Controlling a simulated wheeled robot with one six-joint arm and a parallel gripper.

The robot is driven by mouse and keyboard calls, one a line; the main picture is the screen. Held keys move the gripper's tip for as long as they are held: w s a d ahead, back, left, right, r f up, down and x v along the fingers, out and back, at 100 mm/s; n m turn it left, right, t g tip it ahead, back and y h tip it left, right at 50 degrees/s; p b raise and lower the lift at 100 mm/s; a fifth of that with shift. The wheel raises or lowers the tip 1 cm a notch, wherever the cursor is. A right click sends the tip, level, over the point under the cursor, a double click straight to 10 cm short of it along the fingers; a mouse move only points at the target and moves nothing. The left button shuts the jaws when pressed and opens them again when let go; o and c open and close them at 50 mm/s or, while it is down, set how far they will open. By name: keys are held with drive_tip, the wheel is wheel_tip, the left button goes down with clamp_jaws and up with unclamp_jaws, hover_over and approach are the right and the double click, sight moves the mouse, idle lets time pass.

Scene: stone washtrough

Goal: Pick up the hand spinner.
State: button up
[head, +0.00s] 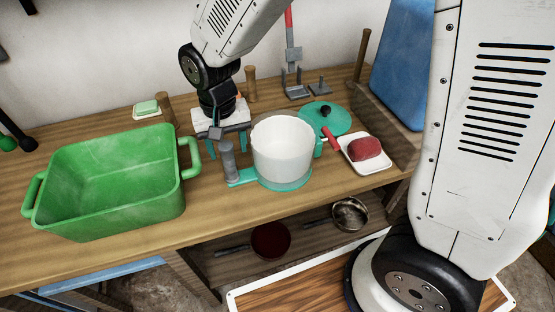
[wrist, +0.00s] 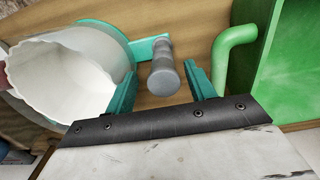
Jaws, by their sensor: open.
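The hand spinner seems to be the white tub (head: 283,150) on a teal base, with a teal arm reaching left to an upright grey handle (head: 229,163). My gripper (head: 228,141) is open above and around the top of this handle. In the wrist view the grey handle (wrist: 163,72) shows between the two teal fingers of my gripper (wrist: 160,68), with gaps on both sides. The white tub (wrist: 75,75) is at the left there, its inside visible. I cannot tell how far down the handle the fingers reach.
A green basin (head: 110,185) stands at the left; its handle (wrist: 232,50) is close to my right finger in the wrist view. A teal lid (head: 330,116) and a white tray (head: 370,166) with a red lump are right of the tub. Pans sit on the shelf below.

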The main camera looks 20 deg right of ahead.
sight(229, 160)
drive_tip(key=f, duration=0.5)
drive_tip(key=shift+w+a+f, duration=0.1)
drive_tip(key=shift+a+f, duration=0.1)
drive_tip(key=shift+c, duration=0.3)
clamp_jaws()
